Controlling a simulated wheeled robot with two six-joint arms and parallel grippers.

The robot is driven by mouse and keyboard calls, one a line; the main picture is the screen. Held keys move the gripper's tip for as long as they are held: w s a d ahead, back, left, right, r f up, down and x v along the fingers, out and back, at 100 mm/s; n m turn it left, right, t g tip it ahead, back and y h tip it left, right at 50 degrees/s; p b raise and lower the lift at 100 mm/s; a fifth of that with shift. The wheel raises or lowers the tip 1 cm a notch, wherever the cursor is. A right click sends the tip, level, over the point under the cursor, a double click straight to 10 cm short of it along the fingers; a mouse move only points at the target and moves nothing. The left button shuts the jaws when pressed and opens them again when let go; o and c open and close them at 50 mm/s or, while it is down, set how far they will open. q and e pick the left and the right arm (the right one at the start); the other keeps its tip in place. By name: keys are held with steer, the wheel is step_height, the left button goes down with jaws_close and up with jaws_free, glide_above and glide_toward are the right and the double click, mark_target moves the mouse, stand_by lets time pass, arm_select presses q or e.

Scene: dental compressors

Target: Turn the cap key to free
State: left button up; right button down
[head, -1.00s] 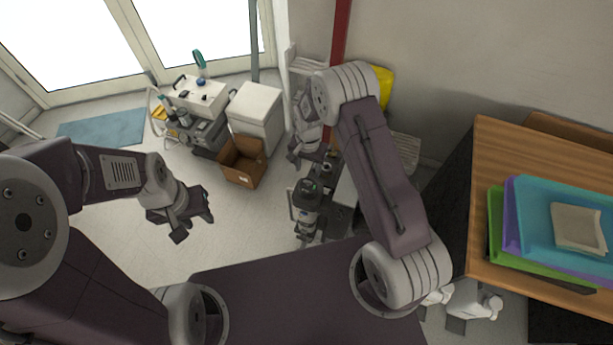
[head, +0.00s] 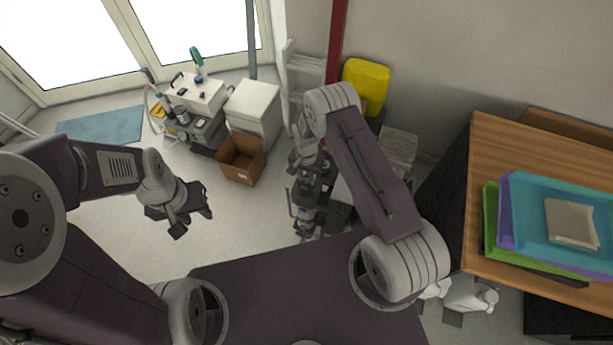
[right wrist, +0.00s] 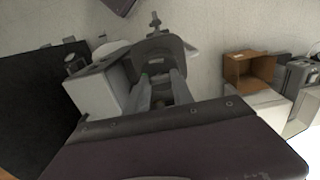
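A dark grey compressor unit (head: 305,200) stands on the floor in the middle of the head view, just below my right gripper (head: 304,165). In the right wrist view, the dark rounded top of the unit (right wrist: 158,48) lies around the tips of my right gripper (right wrist: 162,85). Its two fingers are apart, with nothing clearly held between them. A small T-shaped fitting (right wrist: 155,20) sticks out beyond the rounded top. I cannot make out the cap key for certain. My left gripper (head: 194,218) is open and empty over bare floor at the left.
A cardboard box (head: 241,158), a white cabinet (head: 254,105) and a cart with equipment (head: 200,97) stand at the back left. A yellow container (head: 366,82) is by the wall. A wooden table (head: 490,150) with coloured trays fills the right. Floor left of the compressor is clear.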

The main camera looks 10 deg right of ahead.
steer(key=shift+n+b, duration=0.35)
steer(key=shift+n, duration=0.05)
steer(key=n+b, duration=0.1)
steer(key=n, duration=0.1)
steer(key=shift+f+n+b, duration=0.1)
steer(key=shift+n+b, duration=0.25)
steer(key=shift+n, duration=0.05)
steer(key=shift+n+b, duration=0.4)
steer(key=shift+n, duration=1)
steer(key=c, duration=1.1)
jaws_free()
steer(key=shift+r, duration=0.25)
